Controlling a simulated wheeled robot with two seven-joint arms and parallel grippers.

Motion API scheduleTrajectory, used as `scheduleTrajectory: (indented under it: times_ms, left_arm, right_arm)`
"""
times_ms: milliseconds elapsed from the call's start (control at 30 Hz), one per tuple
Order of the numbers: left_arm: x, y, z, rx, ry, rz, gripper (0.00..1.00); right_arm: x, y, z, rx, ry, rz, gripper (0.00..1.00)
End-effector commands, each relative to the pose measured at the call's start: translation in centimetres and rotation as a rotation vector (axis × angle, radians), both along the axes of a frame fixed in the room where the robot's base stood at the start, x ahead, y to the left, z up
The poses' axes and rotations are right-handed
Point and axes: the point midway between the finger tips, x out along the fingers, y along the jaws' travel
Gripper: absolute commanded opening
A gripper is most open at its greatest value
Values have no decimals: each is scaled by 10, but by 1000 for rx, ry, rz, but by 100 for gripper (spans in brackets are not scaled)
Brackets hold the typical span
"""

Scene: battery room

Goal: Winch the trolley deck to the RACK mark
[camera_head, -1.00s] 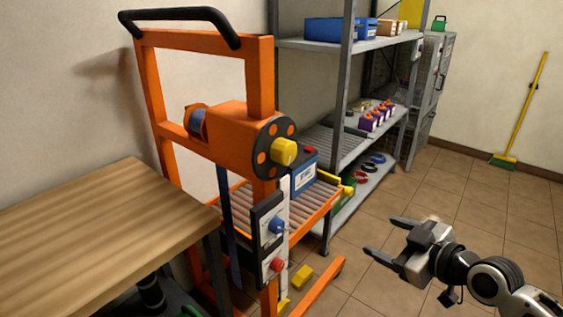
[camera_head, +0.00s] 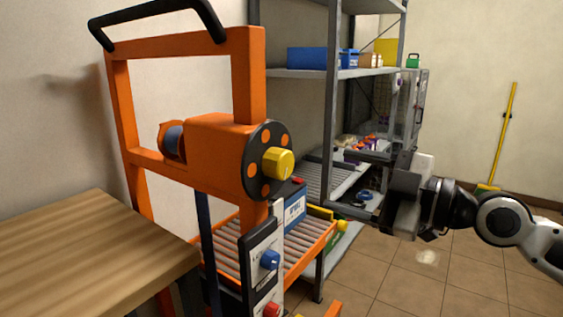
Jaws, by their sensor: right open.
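The orange trolley (camera_head: 250,75) stands at the left centre with its winch housing (camera_head: 215,145) on the crossbar. A black winch disc (camera_head: 254,184) with orange spots carries a yellow hub (camera_head: 278,163). The roller deck (camera_head: 318,246) sits low behind the post and bears a blue battery (camera_head: 293,212). A panel (camera_head: 259,270) on the post has a blue knob (camera_head: 270,260) and a red knob (camera_head: 268,310). I cannot read a RACK mark. My right gripper (camera_head: 345,205) is open and empty, right of the hub and apart from it. My left gripper is not in view.
A wooden table (camera_head: 85,255) fills the lower left. A grey shelf rack (camera_head: 331,110) stands behind the trolley with a blue bin (camera_head: 313,57) and other goods. A yellow broom (camera_head: 503,135) leans at the far wall. Tiled floor (camera_head: 400,285) is clear at lower right.

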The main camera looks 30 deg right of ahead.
Motion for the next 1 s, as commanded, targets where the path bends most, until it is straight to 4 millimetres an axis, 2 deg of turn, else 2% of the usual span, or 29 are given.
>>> scheduleTrajectory:
  times_ms: [33, 167, 433, 667, 733, 1000]
  left_arm:
    - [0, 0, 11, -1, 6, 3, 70]
    - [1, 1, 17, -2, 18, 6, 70]
    - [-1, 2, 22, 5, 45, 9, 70]
    - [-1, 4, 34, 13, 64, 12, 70]
    - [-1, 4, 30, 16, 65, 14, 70]
    - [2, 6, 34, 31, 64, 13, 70]
  right_arm:
    - [7, 3, 6, -2, 8, 2, 70]
    - [19, 9, 5, -1, 6, 5, 70]
    - [31, 9, 7, 7, -6, -6, 70]
    - [44, 18, 8, 2, -5, 1, 70]
    - [48, 19, 4, 5, -6, -1, 70]
    - [69, 28, 5, 2, -8, 1, 70]
